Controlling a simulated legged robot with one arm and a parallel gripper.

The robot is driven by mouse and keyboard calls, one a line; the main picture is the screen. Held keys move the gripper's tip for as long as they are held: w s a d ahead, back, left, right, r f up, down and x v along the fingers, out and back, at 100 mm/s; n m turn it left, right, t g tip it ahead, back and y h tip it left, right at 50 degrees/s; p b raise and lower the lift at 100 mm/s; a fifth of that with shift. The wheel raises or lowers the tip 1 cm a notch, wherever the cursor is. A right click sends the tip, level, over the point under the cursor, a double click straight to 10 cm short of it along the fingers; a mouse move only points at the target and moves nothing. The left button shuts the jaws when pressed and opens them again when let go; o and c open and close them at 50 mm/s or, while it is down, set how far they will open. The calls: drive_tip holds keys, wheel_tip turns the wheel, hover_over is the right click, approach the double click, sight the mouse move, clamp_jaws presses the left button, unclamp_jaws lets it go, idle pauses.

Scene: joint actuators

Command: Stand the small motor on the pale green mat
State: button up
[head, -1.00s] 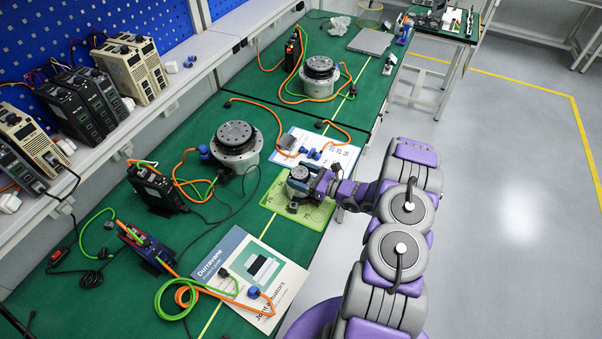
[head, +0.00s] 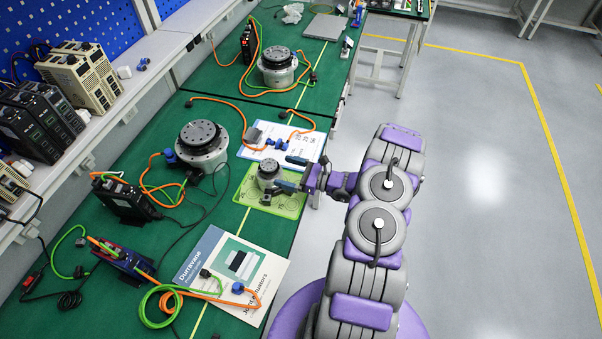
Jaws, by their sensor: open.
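The small motor (head: 267,172), a short grey cylinder with a dark-ringed top, stands upright on the pale green mat (head: 291,203) near the mat's upper left part. The mat lies on the green bench close to its right edge. My gripper (head: 285,173) reaches in from the right with its fingers spread wide. One finger is by the upper right of the motor and the other is low beside its right side. I cannot tell whether the lower finger touches the motor.
Two larger motors (head: 202,146) (head: 277,66) stand further left and back, with orange and green cables. A paper sheet (head: 306,146) lies behind the mat. A booklet (head: 255,273) lies in front of it. Drive boxes (head: 122,199) stand left. Floor is open at right.

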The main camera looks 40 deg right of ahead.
drive_tip(key=v, duration=0.5)
drive_tip(key=s+a+r+n+g+y, duration=0.2)
drive_tip(key=s+a+r+n+g, duration=0.1)
drive_tip(key=a+r+n+g, duration=0.65)
drive_tip(key=s+a+r+n+g+y, duration=0.1)
drive_tip(key=s+a+r+n+g, duration=0.4)
drive_tip(key=a+r, duration=0.75)
drive_tip(key=s+a+r+n+g+h, duration=0.4)
drive_tip(key=s+a+n+h, duration=0.3)
drive_tip(key=s, duration=0.4)
drive_tip(key=s+d+r+n+t+h, duration=0.1)
drive_tip(key=s+d+n+h, duration=0.1)
drive_tip(key=s, duration=0.4)
drive_tip(key=s+d+r+n+t+h, duration=0.1)
drive_tip(key=s+d+r+n+h, duration=0.1)
drive_tip(key=s+d+n+h, duration=0.1)
drive_tip(key=shift+s+d+n+h+p, duration=0.3)
drive_tip(key=shift+s+n+h, duration=0.7)
drive_tip(key=shift+s, duration=0.75)
drive_tip(key=shift+a, duration=0.1)
